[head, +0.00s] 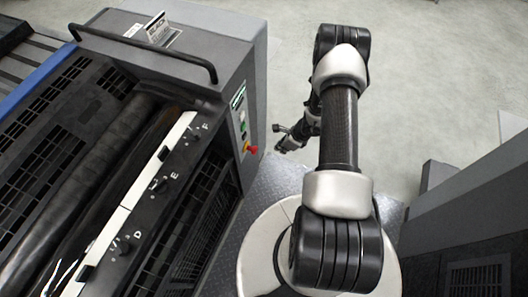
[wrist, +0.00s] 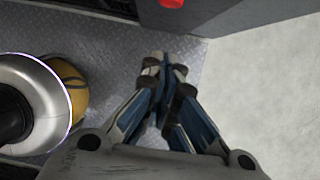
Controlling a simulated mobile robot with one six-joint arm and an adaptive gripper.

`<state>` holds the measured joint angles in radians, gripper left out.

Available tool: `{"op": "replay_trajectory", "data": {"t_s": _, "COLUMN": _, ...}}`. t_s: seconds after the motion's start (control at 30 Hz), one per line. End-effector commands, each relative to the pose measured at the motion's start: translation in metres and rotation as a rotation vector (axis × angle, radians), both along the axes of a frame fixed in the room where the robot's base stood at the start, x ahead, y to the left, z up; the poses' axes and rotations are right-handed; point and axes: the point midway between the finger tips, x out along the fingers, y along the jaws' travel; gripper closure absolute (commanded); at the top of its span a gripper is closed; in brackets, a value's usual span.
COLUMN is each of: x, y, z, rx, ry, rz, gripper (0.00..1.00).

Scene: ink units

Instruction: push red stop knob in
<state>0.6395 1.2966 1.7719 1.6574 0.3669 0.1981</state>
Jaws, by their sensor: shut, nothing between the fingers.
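The red stop knob (head: 251,149) sits low on the side panel of the grey press unit, with a bit of yellow at its base. In the wrist view a red knob (wrist: 172,3) shows at the top edge, partly cut off. My gripper (head: 281,147) is small and dark in the head view, a short way right of the knob and apart from it. In the wrist view my gripper (wrist: 163,60) has its fingers together, with nothing between them, below the knob in the picture.
Other small buttons (head: 242,126) sit above the knob on the same panel. A black handrail (head: 140,47) tops the press. A grey unit (head: 480,215) stands at right. Grey floor (head: 430,80) is open behind my arm. A metal tread plate (wrist: 60,40) lies below my gripper.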

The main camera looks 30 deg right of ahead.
Motion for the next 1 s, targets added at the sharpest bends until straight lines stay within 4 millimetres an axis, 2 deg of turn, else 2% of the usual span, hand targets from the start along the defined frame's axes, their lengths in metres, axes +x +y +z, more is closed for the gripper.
{"op": "replay_trajectory", "data": {"t_s": 0.13, "x": 0.002, "y": 0.002, "z": -0.007, "rx": 0.0, "ry": 0.0, "rz": 0.002, "gripper": 1.0}}
{"op": "replay_trajectory", "data": {"t_s": 0.27, "x": 0.007, "y": 0.007, "z": -0.025, "rx": 0.001, "ry": 0.0, "rz": 0.004, "gripper": 1.0}}
{"op": "replay_trajectory", "data": {"t_s": 0.63, "x": 0.03, "y": 0.025, "z": -0.099, "rx": 0.0, "ry": 0.0, "rz": 0.005, "gripper": 1.0}}
{"op": "replay_trajectory", "data": {"t_s": 0.8, "x": 0.051, "y": 0.04, "z": -0.094, "rx": -0.001, "ry": -0.002, "rz": 0.006, "gripper": 1.0}}
{"op": "replay_trajectory", "data": {"t_s": 1.0, "x": 0.06, "y": 0.047, "z": -0.093, "rx": -0.001, "ry": 0.0, "rz": 0.002, "gripper": 1.0}}
